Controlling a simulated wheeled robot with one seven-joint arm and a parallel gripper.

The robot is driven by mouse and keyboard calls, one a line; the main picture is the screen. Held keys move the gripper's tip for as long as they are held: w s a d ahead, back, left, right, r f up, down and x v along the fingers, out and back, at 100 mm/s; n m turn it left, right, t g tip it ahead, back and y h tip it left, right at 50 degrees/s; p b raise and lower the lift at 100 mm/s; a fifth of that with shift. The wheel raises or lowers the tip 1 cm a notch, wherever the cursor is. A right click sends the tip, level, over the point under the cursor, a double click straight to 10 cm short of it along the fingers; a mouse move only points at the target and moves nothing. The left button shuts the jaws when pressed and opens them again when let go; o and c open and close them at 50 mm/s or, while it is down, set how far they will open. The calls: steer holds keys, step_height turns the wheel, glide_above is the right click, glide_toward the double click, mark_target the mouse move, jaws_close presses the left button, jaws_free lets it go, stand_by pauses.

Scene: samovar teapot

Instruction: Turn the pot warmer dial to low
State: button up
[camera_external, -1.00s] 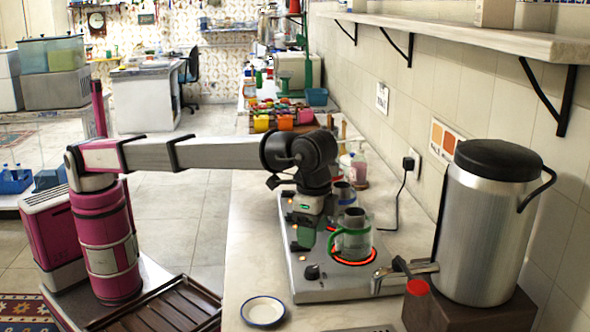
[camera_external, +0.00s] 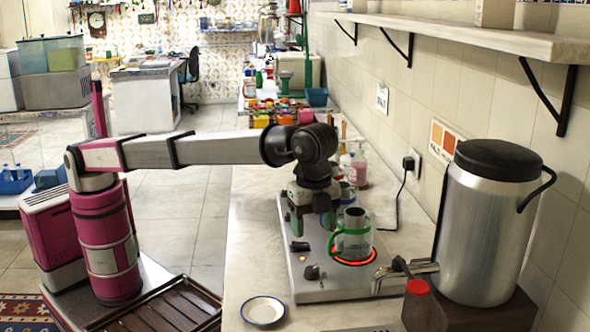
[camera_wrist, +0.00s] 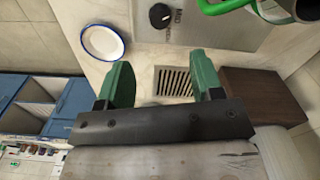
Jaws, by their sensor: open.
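The pot warmer (camera_external: 335,289) is a silver hotplate on the counter. Its near black dial (camera_external: 312,272) is at the front left of the panel and also shows at the top of the wrist view (camera_wrist: 160,16); its setting is too small to read. A farther black dial (camera_external: 299,246) sits beneath my gripper. A glass pot with a green handle (camera_external: 355,240) stands on the glowing red ring. Another pot (camera_external: 347,193) is partly hidden behind my gripper. My gripper (camera_external: 312,226) is open, its green fingers pointing down above the panel's left side, touching no dial that I can see.
A white plate with a blue rim (camera_external: 263,311) lies on the counter left of the warmer. A large metal urn (camera_external: 487,225) stands at the right on a brown block (camera_wrist: 262,95). Bare counter (camera_external: 250,220) lies left of the warmer.

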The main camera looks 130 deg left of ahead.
mark_target(312, 269)
step_height(312, 269, down, 11)
steer(key=m, duration=0.9)
steer(key=shift+r, duration=0.1)
steer(key=c, duration=0.9)
